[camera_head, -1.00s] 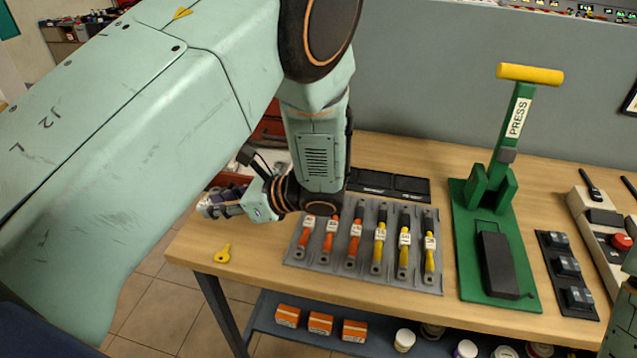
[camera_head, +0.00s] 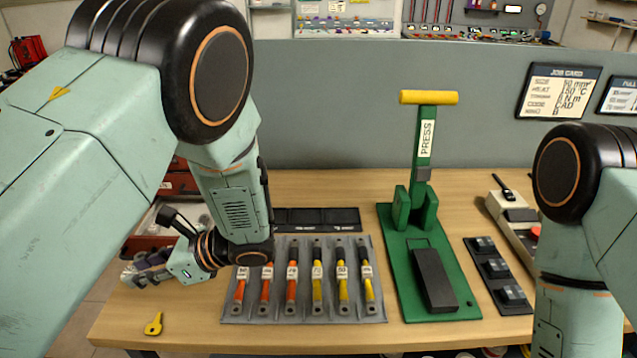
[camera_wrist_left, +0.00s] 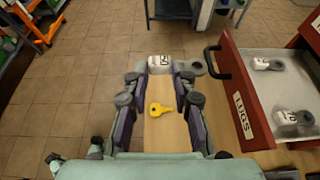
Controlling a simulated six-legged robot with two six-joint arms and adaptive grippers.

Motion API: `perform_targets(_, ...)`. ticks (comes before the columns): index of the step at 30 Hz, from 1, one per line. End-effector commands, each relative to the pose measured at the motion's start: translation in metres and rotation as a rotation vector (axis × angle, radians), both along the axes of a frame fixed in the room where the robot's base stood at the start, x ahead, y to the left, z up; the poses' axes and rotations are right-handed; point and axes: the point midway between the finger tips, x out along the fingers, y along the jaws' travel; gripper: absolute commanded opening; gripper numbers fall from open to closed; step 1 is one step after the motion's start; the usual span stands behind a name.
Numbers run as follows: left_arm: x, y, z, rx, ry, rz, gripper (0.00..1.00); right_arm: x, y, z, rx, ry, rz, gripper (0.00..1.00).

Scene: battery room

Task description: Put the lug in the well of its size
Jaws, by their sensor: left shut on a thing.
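My left gripper (camera_head: 150,271) is at the bench's left edge, beside the open drawer. In the left wrist view its fingers (camera_wrist_left: 160,75) are shut on a grey lug (camera_wrist_left: 195,66) with a ring end and a white label; I cannot read the number surely.
A red drawer marked LUGS (camera_wrist_left: 243,115) stands open with more lugs (camera_wrist_left: 292,117) in it. A yellow key (camera_head: 154,324) lies near the front left.

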Motion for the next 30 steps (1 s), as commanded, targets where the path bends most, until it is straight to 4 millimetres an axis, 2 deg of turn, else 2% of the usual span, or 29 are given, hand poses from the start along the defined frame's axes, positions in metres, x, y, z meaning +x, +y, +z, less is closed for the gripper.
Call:
perform_targets(5,-0.007,-0.005,-0.012,0.000,0.002,0.047,0.00,0.000,0.000,0.000,0.000,0.000,0.000,0.40)
perform_targets(8,-0.029,-0.015,-0.027,0.001,0.004,0.153,0.00,0.000,0.000,0.000,0.000,0.000,0.000,0.40)
perform_targets(11,-0.059,-0.028,-0.045,0.000,0.003,0.308,0.00,0.000,0.000,0.000,0.000,0.000,0.000,0.40)
perform_targets(15,-0.099,-0.048,-0.068,0.000,0.002,0.564,0.00,0.000,0.000,-0.002,0.000,0.000,0.000,0.40)
perform_targets(21,-0.138,-0.084,-0.093,0.002,0.001,0.961,0.00,0.000,0.000,-0.011,0.000,0.000,0.000,0.40)
perform_targets(25,-0.149,-0.111,-0.104,0.001,-0.001,1.233,0.00,0.000,0.000,-0.017,0.000,0.000,0.000,0.40)
perform_targets(30,-0.150,-0.145,-0.114,0.004,0.001,1.604,0.00,0.000,0.000,-0.028,0.000,0.000,0.000,0.40)
